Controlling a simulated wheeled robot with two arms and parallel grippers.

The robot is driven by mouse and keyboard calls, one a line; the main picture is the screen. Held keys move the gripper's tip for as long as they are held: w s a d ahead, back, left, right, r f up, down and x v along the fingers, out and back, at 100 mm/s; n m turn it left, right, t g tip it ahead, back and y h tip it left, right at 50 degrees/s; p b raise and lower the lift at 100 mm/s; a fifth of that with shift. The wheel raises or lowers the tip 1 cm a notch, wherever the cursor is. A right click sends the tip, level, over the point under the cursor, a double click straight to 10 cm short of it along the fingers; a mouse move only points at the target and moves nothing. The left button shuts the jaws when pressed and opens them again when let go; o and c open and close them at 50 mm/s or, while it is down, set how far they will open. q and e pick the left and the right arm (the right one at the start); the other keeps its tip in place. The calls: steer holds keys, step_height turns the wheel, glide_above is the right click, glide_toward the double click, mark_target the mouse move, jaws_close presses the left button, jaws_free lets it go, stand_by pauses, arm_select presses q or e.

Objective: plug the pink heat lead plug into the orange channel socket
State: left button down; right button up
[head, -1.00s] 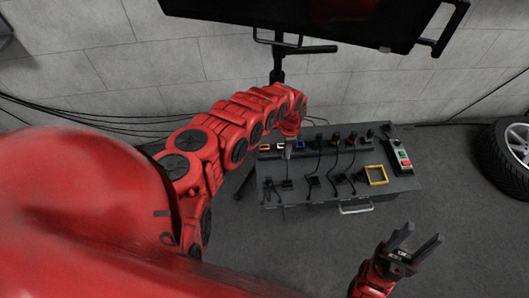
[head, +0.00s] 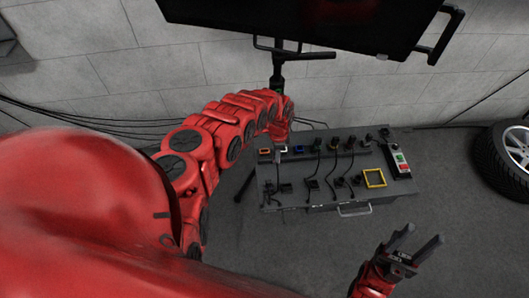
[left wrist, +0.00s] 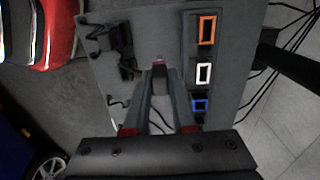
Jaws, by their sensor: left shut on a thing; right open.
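The orange channel socket (left wrist: 207,29) is an upright orange-rimmed opening at the upper right in the left wrist view. It also shows at the left end of the socket row in the head view (head: 265,151). The fingertips are to the left of the socket row, apart from the orange socket. My right gripper (head: 423,237) is open and empty, in front of the bench at the lower right.
A white-rimmed socket (left wrist: 204,73) and a blue one (left wrist: 199,104) follow the orange one. Black plugs with leads (left wrist: 122,40) stand on the grey bench. A yellow frame (head: 374,178) and a button box (head: 401,163) are at its right. A monitor (head: 290,20) overhangs behind.

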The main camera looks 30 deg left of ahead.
arm_select(q)
steer(key=shift+s+a+p, duration=0.45)
steer(key=shift+s+a, duration=0.1)
steer(key=shift+a, duration=0.25)
steer(key=shift+s+a+p, duration=0.4)
steer(key=shift+s+a, duration=0.15)
steer(key=shift+a, duration=0.25)
steer(key=w+a+b, duration=0.4)
steer(key=w+b, duration=0.2)
steer(key=b, duration=0.5)
steer(key=shift+w+a, duration=0.15)
steer(key=shift+w, duration=0.05)
steer(key=shift+f+b, duration=0.45)
steer(key=shift+b, duration=0.15)
steer(key=shift+f, duration=0.15)
stand_by(0.4)
